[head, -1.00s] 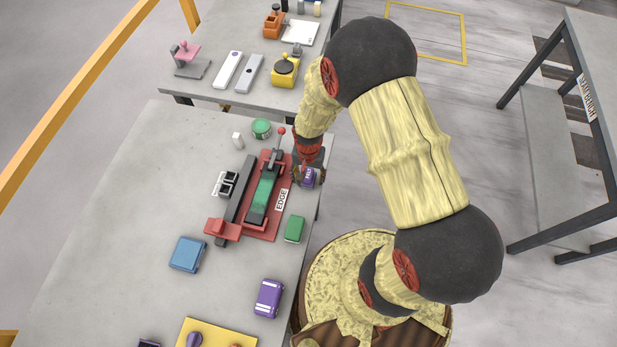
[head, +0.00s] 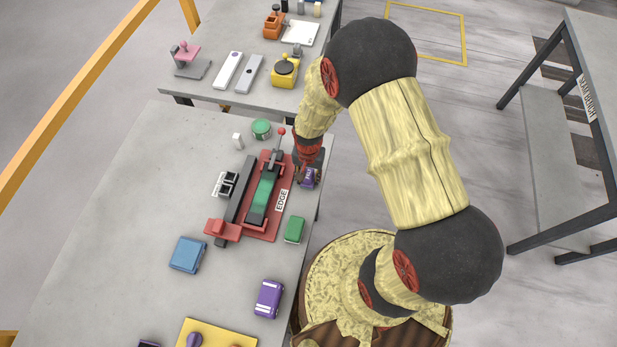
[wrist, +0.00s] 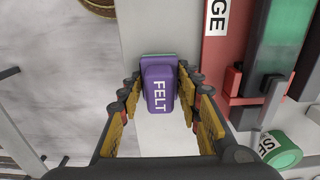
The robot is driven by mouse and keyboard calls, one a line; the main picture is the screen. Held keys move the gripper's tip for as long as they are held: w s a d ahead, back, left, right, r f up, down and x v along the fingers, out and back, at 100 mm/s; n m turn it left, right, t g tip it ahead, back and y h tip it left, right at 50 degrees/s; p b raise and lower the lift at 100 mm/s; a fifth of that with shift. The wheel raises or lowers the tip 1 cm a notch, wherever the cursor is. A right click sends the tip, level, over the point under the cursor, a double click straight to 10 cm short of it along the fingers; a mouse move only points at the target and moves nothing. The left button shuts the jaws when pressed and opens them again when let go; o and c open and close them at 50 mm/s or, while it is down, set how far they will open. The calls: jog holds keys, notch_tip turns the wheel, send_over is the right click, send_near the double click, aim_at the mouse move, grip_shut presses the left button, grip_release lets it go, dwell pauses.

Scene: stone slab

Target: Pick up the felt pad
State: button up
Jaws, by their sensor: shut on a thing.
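The felt pad (wrist: 159,88) is a purple block with a white FELT label and a thin green edge showing at its far end in the wrist view. My gripper (wrist: 160,82) is shut on it, with one finger along each long side. In the head view the felt pad (head: 308,178) is at the right edge of the stone slab bench, partly covered by my gripper (head: 308,166). Whether its underside touches the bench cannot be told.
A red fixture with a green strip (head: 263,195) and an EDGE label stands just left of the pad. A green block (head: 294,230), a green tin (head: 261,129) and a purple block with white stripes (head: 268,299) are nearby.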

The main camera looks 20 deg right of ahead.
jog(key=shift+r, duration=0.15)
jog(key=shift+r, duration=0.25)
notch_tip(320, 180, up, 2)
jog(key=shift+w+r, duration=0.1)
jog(key=s+r+p, duration=0.1)
jog(key=s+r, duration=0.9)
jog(key=s, duration=0.4)
jog(key=shift+p, duration=0.35)
jog(key=shift+s, duration=0.1)
jog(key=o, duration=0.8)
jog(key=c, duration=0.5)
